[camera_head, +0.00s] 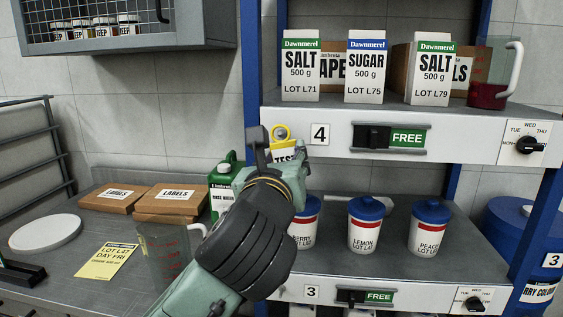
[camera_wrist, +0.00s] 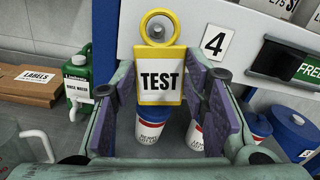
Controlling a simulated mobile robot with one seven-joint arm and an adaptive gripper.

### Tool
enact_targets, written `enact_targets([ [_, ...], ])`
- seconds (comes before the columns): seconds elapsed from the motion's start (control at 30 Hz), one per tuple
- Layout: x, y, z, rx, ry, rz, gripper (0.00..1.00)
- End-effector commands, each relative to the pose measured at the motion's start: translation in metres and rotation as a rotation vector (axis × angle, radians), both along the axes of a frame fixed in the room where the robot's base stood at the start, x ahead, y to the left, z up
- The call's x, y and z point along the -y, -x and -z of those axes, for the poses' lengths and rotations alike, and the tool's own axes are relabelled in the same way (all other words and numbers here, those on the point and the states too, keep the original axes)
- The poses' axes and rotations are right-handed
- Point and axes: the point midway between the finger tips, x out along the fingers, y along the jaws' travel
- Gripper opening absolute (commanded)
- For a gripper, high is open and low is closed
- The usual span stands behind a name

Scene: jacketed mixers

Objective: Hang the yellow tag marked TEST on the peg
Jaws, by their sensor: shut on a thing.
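The yellow tag marked TEST (camera_wrist: 162,84) is upright between the fingers of my gripper (camera_wrist: 164,72), which is shut on its sides. Its yellow ring (camera_wrist: 142,31) stands above the fingertips. The grey round end of the peg (camera_wrist: 157,30) shows inside the ring opening in the wrist view. I cannot tell whether the ring is around the peg or only in front of it. In the head view, my gripper (camera_head: 278,158) and the tag (camera_head: 283,151) are at the left end of the upper shelf front, and my wrist hides the tag's lower part.
The number 4 plate (camera_head: 320,134) and FREE slider (camera_head: 390,138) are just right of the tag. Lidded cups, including the lemon one (camera_head: 365,225), stand on the shelf below. A green rinse bottle (camera_head: 226,180) and a clear jug (camera_head: 163,250) stand left of my arm.

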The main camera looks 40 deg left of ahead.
Motion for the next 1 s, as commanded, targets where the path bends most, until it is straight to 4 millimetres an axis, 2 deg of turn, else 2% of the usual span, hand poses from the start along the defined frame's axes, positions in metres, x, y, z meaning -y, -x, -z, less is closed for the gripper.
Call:
enact_targets([
  [0.43,-0.011,-0.020,0.010,-0.001,0.000,0.001,0.19],
  [1.0,-0.013,-0.021,0.011,0.000,0.000,0.001,0.19],
])
